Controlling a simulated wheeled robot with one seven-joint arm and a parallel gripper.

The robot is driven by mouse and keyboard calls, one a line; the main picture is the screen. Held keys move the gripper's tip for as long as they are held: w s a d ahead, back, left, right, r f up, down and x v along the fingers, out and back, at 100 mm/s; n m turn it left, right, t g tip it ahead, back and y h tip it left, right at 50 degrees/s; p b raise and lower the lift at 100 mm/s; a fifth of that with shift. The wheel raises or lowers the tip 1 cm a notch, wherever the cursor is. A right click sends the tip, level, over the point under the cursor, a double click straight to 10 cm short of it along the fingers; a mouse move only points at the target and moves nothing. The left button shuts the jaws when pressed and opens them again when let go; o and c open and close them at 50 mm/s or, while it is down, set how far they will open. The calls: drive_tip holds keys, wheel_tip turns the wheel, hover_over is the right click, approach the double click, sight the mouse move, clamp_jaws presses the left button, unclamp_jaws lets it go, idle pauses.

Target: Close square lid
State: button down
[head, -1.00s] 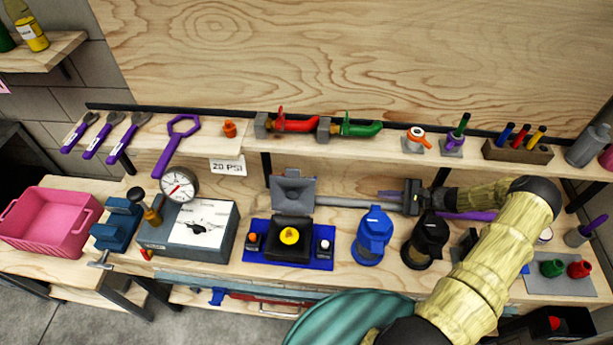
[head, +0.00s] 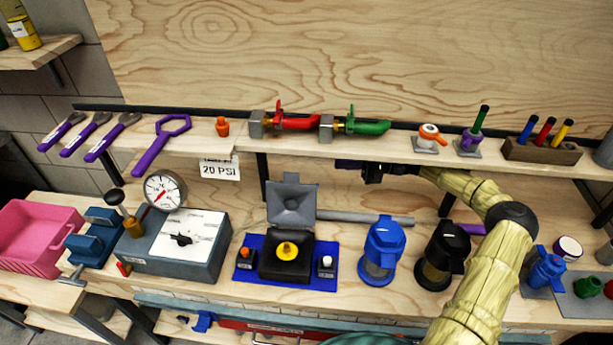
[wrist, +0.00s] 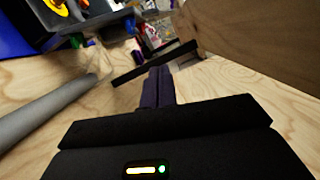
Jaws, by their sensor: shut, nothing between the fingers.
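The grey square lid (head: 291,203) stands open, tilted up behind a black square box (head: 285,268) with a yellow knob (head: 287,250) on top. The box sits on a blue mat (head: 247,272). My gripper (head: 342,163) is behind and to the right of the lid, apart from it, partly hidden by the shelf. In the wrist view my gripper's fingers (wrist: 158,86) are shut and empty. The yellow knob also shows at that view's top left edge (wrist: 54,5).
A grey bar (head: 365,218) runs right from behind the lid. A blue canister (head: 381,250) and a black canister (head: 440,255) stand to the right. A gauge box (head: 180,240) stands to the left. The shelf (head: 390,143) overhangs my gripper.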

sight(292, 197)
drive_tip(key=shift+a, duration=0.1)
drive_tip(key=s+a+r+p, duration=0.1)
drive_tip(key=s+a+p, duration=0.3)
drive_tip(key=a, duration=0.6)
drive_tip(key=shift+s+a+r, duration=0.15)
drive_tip(key=shift+a+r, duration=0.1)
drive_tip(key=shift+r, duration=0.05)
drive_tip(key=shift+s+a, duration=0.1)
idle(0.3)
